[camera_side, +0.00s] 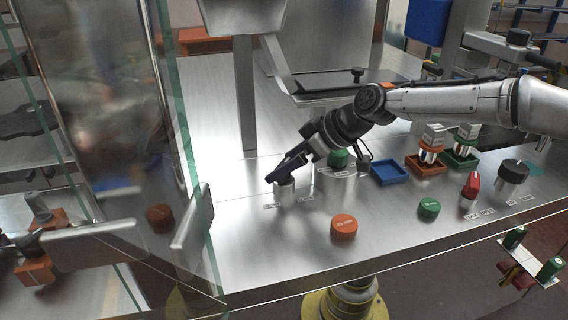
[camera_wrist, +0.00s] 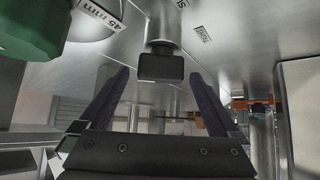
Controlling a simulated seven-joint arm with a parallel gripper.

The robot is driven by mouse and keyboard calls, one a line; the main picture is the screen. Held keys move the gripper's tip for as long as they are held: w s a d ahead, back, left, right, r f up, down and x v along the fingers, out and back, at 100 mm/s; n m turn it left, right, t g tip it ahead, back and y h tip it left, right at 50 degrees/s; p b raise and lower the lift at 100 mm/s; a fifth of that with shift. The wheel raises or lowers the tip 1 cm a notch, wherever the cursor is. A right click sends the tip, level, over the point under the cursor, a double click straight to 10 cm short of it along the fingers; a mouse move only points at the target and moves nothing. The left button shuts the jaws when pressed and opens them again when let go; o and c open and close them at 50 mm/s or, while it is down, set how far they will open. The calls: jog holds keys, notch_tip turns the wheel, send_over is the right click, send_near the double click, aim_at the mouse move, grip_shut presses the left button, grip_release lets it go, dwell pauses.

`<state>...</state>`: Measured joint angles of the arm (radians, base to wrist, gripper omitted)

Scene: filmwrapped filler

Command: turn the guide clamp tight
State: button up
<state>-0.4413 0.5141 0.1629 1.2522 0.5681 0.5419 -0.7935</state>
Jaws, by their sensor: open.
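The guide clamp appears to be the short silver post (camera_side: 286,193) on the steel deck, under my fingers in the side view. In the wrist view a black block-shaped handle (camera_wrist: 161,66) on a post is ahead, centred between my two fingers. My gripper (camera_side: 276,175) reaches down from the upper right, its dark fingers at the top of the post. In the wrist view my gripper (camera_wrist: 160,75) is open, with a gap on each side of the handle. The side view hides most of the handle behind my fingers, so its angle is unclear there.
A green-topped part (camera_side: 338,158) stands close behind my wrist. An orange cap (camera_side: 344,227) and a green cap (camera_side: 429,208) lie in front. A blue tray (camera_side: 389,173), a red knob (camera_side: 471,185) and a black knob (camera_side: 514,169) are right. A glass guard (camera_side: 185,145) stands left.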

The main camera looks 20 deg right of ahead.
jog(key=v, duration=1.2)
jog(key=shift+s+d+r, duration=0.2)
jog(key=shift+d+r, duration=0.05)
jog(key=shift+d, duration=0.05)
jog(key=s+d+r+t, duration=0.2)
jog(key=d+r, duration=0.4)
jog(key=r, duration=0.1)
jog(key=s+d+r+m+h, duration=0.2)
jog(key=s+d, duration=0.7)
jog(key=s, duration=0.1)
jog(key=s+d+f+m+h, duration=0.1)
jog(key=s+d+f+m, duration=0.1)
jog(key=s+d+f, duration=0.2)
jog(key=s+d+f+m+g+h, duration=0.1)
jog(key=s+d+f+m+h, duration=0.1)
jog(key=s+f, duration=0.5)
jog(key=s+d+f+m+g+h, duration=0.1)
jog(key=s+d+f+m, duration=0.2)
jog(key=s, duration=0.8)
notch_tip(320, 180, down, 3)
jog(key=d, duration=0.2)
jog(key=shift+d+r+m+h, duration=0.25)
jog(key=shift+d+m+h, duration=0.05)
jog(key=shift+d, duration=0.05)
